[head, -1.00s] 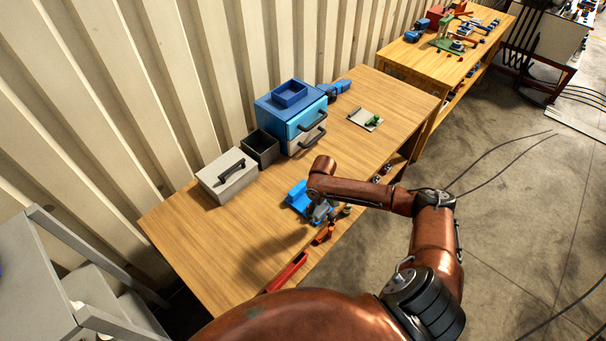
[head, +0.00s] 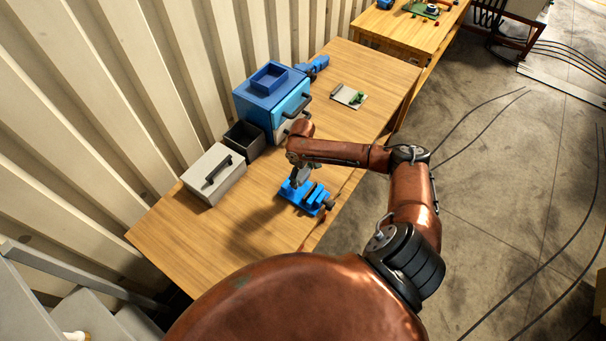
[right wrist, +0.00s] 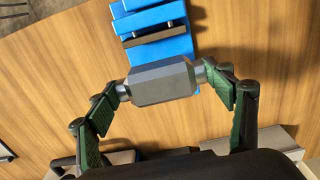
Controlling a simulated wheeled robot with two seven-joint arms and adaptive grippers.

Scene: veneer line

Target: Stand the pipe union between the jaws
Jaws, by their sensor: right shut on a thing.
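The pipe union is a grey hexagonal body (right wrist: 163,83) with a narrower silver end on each side. My right gripper (right wrist: 165,86) is shut on it by these two ends, one green-padded finger at each, and the union lies crosswise in the right wrist view. The blue vise (head: 308,198) stands near the table's front edge, and its jaws (right wrist: 155,36) show just beyond the union. In the head view my right gripper (head: 300,178) is above the vise's back left end, and the union is hard to make out there. My left gripper is not in view.
On the wooden table (head: 190,230) stand a grey box with a handle (head: 214,175), a black open bin (head: 245,141) and a blue drawer cabinet (head: 270,95). A grey plate with a green piece (head: 349,96) lies farther back. The table left of the vise is clear.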

